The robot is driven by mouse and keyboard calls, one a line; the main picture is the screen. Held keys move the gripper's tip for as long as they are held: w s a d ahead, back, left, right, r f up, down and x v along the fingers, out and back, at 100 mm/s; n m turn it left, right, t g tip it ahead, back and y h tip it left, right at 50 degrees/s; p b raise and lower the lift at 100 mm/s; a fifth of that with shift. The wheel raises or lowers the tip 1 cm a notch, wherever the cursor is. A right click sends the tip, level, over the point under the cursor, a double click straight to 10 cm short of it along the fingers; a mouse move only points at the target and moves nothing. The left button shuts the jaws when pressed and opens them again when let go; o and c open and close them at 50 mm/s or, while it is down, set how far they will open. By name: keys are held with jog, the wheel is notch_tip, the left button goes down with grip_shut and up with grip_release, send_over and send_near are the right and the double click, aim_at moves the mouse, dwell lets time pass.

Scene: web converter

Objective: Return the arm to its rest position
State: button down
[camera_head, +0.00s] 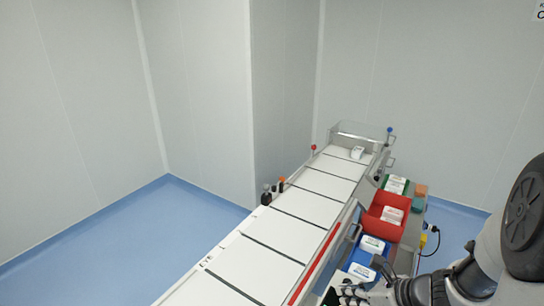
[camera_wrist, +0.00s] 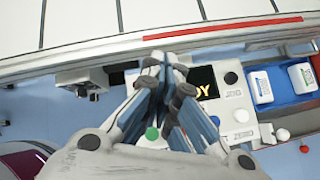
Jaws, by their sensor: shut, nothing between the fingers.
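My gripper (camera_wrist: 168,62) shows in the wrist view with its two fingers together, shut and empty. Its fingertips lie in front of the near edge of the white conveyor (camera_wrist: 100,22), over a control panel (camera_wrist: 208,82) with a dark screen and buttons. I cannot tell whether the fingertips touch anything. In the head view my arm (camera_head: 485,262) comes in from the lower right, its wrist low beside the conveyor (camera_head: 285,235). The fingers are not clear in that view.
A blue bin (camera_head: 362,258), a red bin (camera_head: 385,213) and a green bin (camera_head: 393,183) holding white packs line the conveyor's right side. Blue floor (camera_head: 110,240) is clear on the left.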

jog(key=s+a+r+n+g+h, duration=0.1)
jog(key=s+a+r+n+g, duration=0.2)
jog(key=s+a+r+n, duration=0.95)
jog(key=s+d+r+n+t+h, duration=0.1)
jog(key=s+d+r+n+h, duration=0.3)
jog(key=n, duration=1.3)
jog(key=s+d+h, duration=0.1)
jog(key=s+d, duration=0.2)
jog(key=shift+h, duration=0.3)
jog(key=shift+r, duration=0.1)
